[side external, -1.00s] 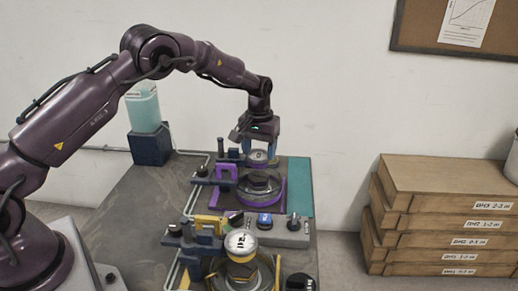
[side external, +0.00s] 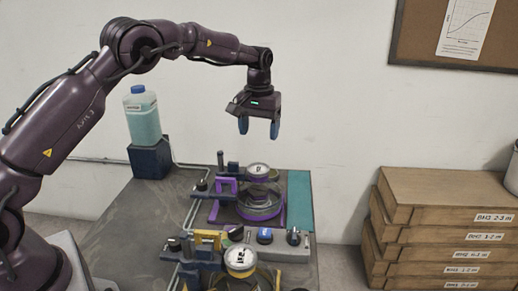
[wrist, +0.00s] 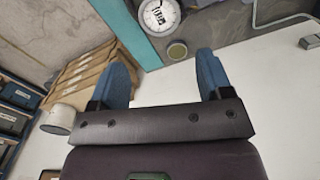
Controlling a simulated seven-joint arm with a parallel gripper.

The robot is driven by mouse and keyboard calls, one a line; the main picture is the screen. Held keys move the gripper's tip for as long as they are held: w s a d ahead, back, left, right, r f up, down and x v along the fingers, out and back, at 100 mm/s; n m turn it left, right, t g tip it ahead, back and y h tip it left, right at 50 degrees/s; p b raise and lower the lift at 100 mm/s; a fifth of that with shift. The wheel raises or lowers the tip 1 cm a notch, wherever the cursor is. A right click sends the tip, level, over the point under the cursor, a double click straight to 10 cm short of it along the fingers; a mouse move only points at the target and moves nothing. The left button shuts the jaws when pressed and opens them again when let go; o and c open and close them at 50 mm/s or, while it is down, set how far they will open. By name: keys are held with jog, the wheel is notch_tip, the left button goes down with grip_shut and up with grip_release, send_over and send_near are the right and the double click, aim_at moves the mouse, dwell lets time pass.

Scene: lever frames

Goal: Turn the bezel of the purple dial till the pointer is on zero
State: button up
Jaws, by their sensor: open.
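The purple dial (side external: 259,170) has a pale round face with dark marks and stands above a purple ring on the far fixture. In the side view its pointer is too small to read. In the wrist view a pale round dial face (wrist: 158,15) shows at the top edge, partly cut off; I cannot tell where its pointer stands. My gripper (side external: 259,132) points down, open and empty, above the purple dial with a clear gap. Its two blue fingers also show wide apart in the wrist view (wrist: 160,62).
A similar fixture with a yellow-ringed dial (side external: 240,260) stands in front, with a knob panel (side external: 264,240) between. A teal strip (side external: 300,200) lies right of the purple fixture. A bottle (side external: 142,115) stands at back left; stacked wooden boxes (side external: 445,185) stand right.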

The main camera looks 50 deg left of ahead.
jog(key=shift+r, duration=1.6)
jog(key=s+d+r+m+t, duration=0.2)
jog(key=s+d+r, duration=0.1)
jog(key=s, duration=0.8)
jog(key=s+d+r+m+t, duration=0.1)
jog(key=s+d+r+m, duration=0.1)
jog(key=s, duration=0.9)
jog(key=s+d+r+m+t, duration=0.2)
jog(key=s+d+r, duration=0.1)
jog(key=s, duration=0.8)
jog(key=shift+d+r+t, duration=0.3)
jog(key=shift+d+r, duration=0.05)
jog(key=shift+r, duration=0.15)
